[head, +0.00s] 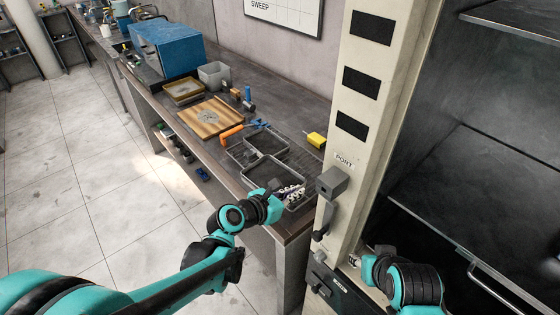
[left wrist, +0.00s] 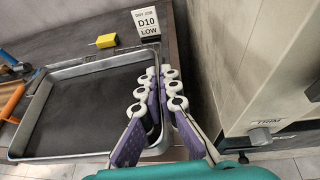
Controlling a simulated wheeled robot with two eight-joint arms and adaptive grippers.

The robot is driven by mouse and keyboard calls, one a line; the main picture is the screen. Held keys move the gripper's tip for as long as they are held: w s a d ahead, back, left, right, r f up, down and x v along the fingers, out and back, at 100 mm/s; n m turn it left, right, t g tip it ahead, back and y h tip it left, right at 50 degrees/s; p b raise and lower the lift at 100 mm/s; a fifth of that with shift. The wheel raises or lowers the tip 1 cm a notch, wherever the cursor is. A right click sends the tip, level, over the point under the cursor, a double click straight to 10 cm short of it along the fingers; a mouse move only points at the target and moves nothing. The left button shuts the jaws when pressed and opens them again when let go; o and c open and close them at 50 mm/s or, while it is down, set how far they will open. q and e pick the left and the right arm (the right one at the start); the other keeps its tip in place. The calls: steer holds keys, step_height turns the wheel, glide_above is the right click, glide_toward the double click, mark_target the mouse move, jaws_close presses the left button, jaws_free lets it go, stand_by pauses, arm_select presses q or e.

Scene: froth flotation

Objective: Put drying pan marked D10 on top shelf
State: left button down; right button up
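The grey metal drying pan (head: 266,174) lies on the bench near its right end, with a similar pan (head: 243,150) behind it. In the left wrist view the near pan (left wrist: 85,105) has a card (left wrist: 147,23) at its far right corner reading "D10" and "LOW". My left gripper (head: 291,191) is at the pan's right side. Its purple and white fingers (left wrist: 159,85) stand on both sides of the right rim and look closed on it. My right gripper (head: 357,260) is beside the cabinet post; its fingers are mostly hidden. A dark shelf (head: 515,20) shows at the upper right.
A beige post (head: 355,130) with a grey latch (head: 332,184) stands right of the bench. A lower shelf (head: 470,170) and a bar handle (head: 490,285) are farther right. A yellow block (head: 316,140), wooden board (head: 208,117) and blue box (head: 168,48) are on the bench.

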arm_select(q)
steer(key=shift+m+h, duration=0.4)
steer(key=shift+m, duration=0.1)
steer(key=w+d+f+b, duration=0.1)
steer(key=w+f, duration=0.1)
steer(key=w, duration=0.1)
steer(key=w+d+f+b, duration=0.1)
steer(key=w+f, duration=0.1)
steer(key=w, duration=0.2)
steer(key=w+d+f+b, duration=0.1)
steer(key=w+f+b, duration=0.1)
steer(key=w, duration=0.1)
steer(key=shift+w+f, duration=0.25)
steer(key=shift+w, duration=0.1)
steer(key=shift+g, duration=0.3)
step_height(320, 180, down, 4)
steer(key=shift+f+b, duration=0.1)
steer(key=shift+b, duration=0.95)
arm_select(e)
step_height(320, 180, down, 6)
steer(key=shift+a+r, duration=0.1)
